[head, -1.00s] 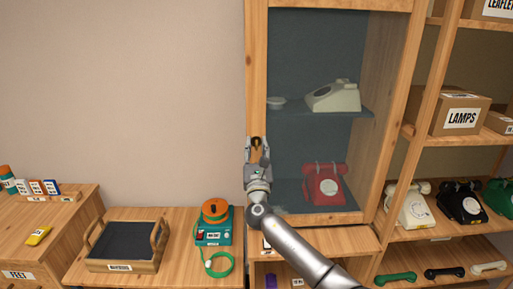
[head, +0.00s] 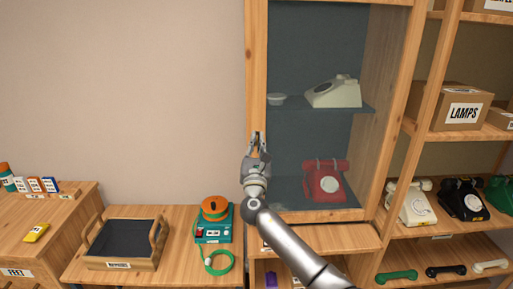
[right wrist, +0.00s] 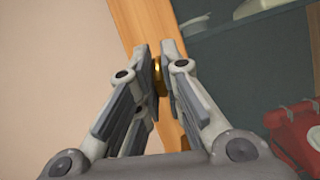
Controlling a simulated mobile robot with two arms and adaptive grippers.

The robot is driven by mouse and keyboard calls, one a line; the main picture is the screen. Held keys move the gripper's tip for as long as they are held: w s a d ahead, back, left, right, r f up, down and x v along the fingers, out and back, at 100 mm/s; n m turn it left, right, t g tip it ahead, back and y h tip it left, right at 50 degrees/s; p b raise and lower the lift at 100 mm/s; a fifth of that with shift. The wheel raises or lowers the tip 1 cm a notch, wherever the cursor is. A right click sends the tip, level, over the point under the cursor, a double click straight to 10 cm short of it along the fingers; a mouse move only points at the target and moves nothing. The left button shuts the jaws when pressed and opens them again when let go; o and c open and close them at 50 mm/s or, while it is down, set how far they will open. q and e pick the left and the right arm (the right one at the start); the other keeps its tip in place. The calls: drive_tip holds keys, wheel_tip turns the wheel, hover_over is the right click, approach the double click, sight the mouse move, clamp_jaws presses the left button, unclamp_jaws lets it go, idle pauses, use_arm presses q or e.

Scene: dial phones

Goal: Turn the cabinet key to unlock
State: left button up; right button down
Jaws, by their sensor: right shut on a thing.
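The glass-fronted cabinet (head: 256,60) has a wooden frame and stands at the centre of the head view. My right gripper (head: 258,138) is at its left door stile. In the right wrist view, the gripper (right wrist: 160,52) is shut on a small brass key (right wrist: 159,76), which shows between the two fingers against the wooden stile (right wrist: 140,22). The fingers hide most of the key, and the lock itself cannot be made out. The door looks closed. My left gripper is out of view.
Behind the glass are a cream phone (head: 333,92) and a red phone (head: 325,182). A teal device with an orange top (head: 214,220) and a wooden tray (head: 157,255) stand on the lower left bench. Shelves with phones and a LAMPS box (head: 455,110) are at the right.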

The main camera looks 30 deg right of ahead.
drive_tip(key=m+g+h+b, duration=0.1)
drive_tip(key=m, duration=0.1)
drive_tip(key=m+g+h+b, duration=0.1)
drive_tip(key=m+b, duration=0.1)
drive_tip(key=m, duration=0.1)
drive_tip(key=shift+f, duration=0.2)
drive_tip(key=m+g+b, duration=0.1)
drive_tip(key=m, duration=0.2)
drive_tip(key=m+g+b, duration=0.1)
drive_tip(key=m+b, duration=0.1)
drive_tip(key=m, duration=0.1)
drive_tip(key=shift+r+g+h, duration=0.15)
drive_tip(key=shift+g+h, duration=0.25)
drive_tip(key=m, duration=0.2)
drive_tip(key=m+g+b, duration=0.1)
drive_tip(key=m, duration=0.1)
drive_tip(key=shift+a+g, duration=0.1)
drive_tip(key=shift+g, duration=0.2)
drive_tip(key=shift+r+m+g+y, duration=0.1)
drive_tip(key=shift+m+g+y, duration=0.2)
drive_tip(key=shift+m, duration=0.95)
drive_tip(key=shift+r+m+g+y, duration=0.15)
drive_tip(key=shift+m+g, duration=0.25)
drive_tip(key=shift+m, duration=0.85)
drive_tip(key=shift+f, duration=0.15)
drive_tip(key=c, duration=1.6)
unclamp_jaws()
drive_tip(key=shift+o, duration=0.2)
